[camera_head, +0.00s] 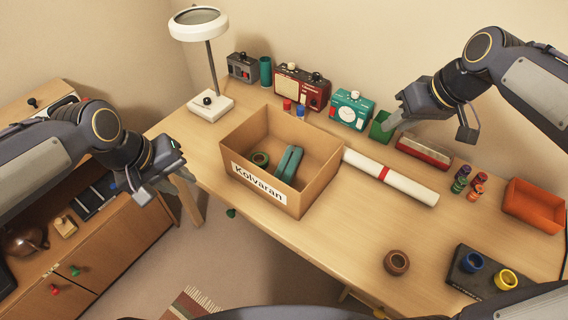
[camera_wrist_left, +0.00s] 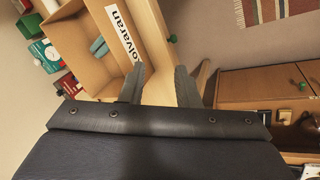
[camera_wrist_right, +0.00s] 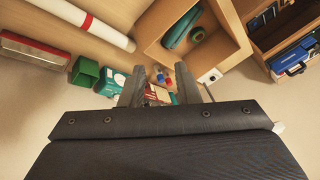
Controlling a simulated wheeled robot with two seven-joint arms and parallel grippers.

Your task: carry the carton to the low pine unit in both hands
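The open carton (camera_head: 312,202), labelled "Kolvaran", stands on the wooden desk. A teal object (camera_head: 289,163) and a green ring-shaped roll (camera_head: 260,159) are inside it. A low wooden unit (camera_head: 118,247), which looks like the pine unit, stands at lower left. My left gripper (camera_head: 160,178) is open and empty, left of the carton and apart from it; the carton also shows in the left wrist view (camera_wrist_left: 86,48). My right gripper (camera_head: 430,128) is open and empty above the desk's back part, right of the carton; the carton shows in the right wrist view (camera_wrist_right: 228,53).
A white lamp (camera_head: 211,105) stands left of the carton, radios (camera_head: 302,88) behind it. A white roll with a red band (camera_head: 390,178) lies close to its right side. A brown pot (camera_head: 397,262) stands at front right. The unit's top holds a teapot (camera_head: 24,240) and dark cases.

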